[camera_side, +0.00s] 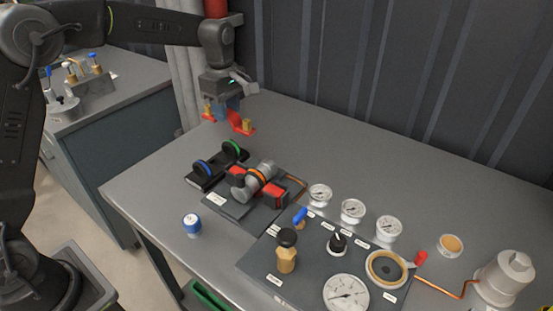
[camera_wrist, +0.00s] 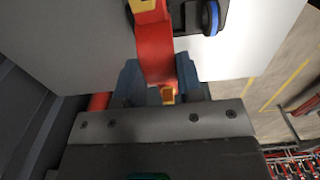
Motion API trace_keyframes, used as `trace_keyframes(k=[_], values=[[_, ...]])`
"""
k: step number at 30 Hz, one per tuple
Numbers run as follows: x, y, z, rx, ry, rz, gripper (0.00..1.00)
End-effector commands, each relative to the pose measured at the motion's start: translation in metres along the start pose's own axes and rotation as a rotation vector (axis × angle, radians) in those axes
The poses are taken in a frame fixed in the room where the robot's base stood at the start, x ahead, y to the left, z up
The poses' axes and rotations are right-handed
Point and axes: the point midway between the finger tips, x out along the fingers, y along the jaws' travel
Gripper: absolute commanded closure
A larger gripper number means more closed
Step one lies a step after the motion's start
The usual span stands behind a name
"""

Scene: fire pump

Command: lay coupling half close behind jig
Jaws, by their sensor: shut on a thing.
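My gripper (camera_side: 228,108), with blue fingers, points down over the back left part of the grey table. It is shut on a red curved piece with brass-coloured lugs, which I take as the coupling half (camera_side: 239,121). In the wrist view the red piece (camera_wrist: 153,50) sticks out between the blue fingers (camera_wrist: 160,88). Whether it touches the table I cannot tell. The jig (camera_side: 231,210) is a dark plate in front of and right of my gripper. It carries red blocks and a grey cylindrical fitting (camera_side: 263,170) with an orange ring.
A black rack (camera_side: 205,181) with a blue and a green ring stands left of the jig. A gauge panel (camera_side: 262,257) with valves and dials fills the front right. Table behind the jig is clear up to the dark ribbed wall.

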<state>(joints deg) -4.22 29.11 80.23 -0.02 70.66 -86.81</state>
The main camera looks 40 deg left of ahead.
Motion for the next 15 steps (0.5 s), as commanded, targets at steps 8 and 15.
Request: trace_keyframes(k=[8, 15], values=[[0.022, 0.047, 0.003, 0.017, 0.0, 0.002, 0.94], [0.042, 0.06, 0.029, 0.023, -0.001, -0.001, 0.94]])
